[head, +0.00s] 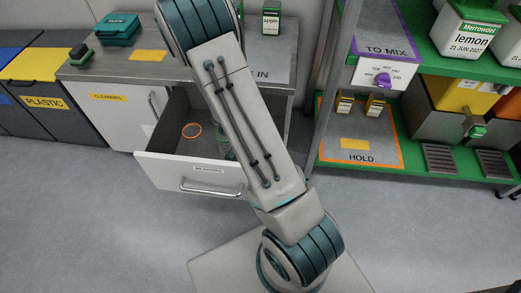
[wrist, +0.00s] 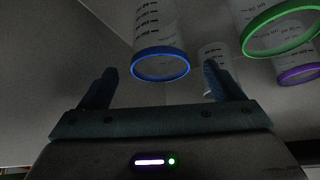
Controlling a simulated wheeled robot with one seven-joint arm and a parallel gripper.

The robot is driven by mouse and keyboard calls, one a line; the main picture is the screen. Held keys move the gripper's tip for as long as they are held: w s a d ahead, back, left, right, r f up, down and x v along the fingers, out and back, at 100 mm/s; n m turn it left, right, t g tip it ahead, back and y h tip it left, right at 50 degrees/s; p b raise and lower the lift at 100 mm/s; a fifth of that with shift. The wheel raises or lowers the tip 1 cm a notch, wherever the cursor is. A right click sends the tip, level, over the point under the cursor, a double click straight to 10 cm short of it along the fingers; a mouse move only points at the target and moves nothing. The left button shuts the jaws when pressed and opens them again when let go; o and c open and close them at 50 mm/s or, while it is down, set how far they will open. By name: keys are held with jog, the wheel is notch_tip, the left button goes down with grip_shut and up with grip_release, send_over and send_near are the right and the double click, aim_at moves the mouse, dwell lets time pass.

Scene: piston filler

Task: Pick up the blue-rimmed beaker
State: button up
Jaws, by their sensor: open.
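The blue-rimmed beaker (wrist: 160,66) is clear with dark graduation marks, at the top middle of the wrist view. My gripper (wrist: 159,72) is open, one finger to each side of the beaker as seen there. The beaker appears beyond the fingers, and I cannot tell how far it is from them.
A green-rimmed beaker (wrist: 281,38) and a purple-rimmed one (wrist: 299,75) are to the right, with another clear vessel (wrist: 214,52) close behind the right finger. The green shelf (head: 435,172) stands to the right.

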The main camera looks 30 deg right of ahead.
jog(key=b+x, duration=0.3)
jog(key=x, duration=0.3)
jog(key=shift+d+f, duration=0.1)
jog(key=shift+f, duration=0.2)
jog(key=c, duration=1.1)
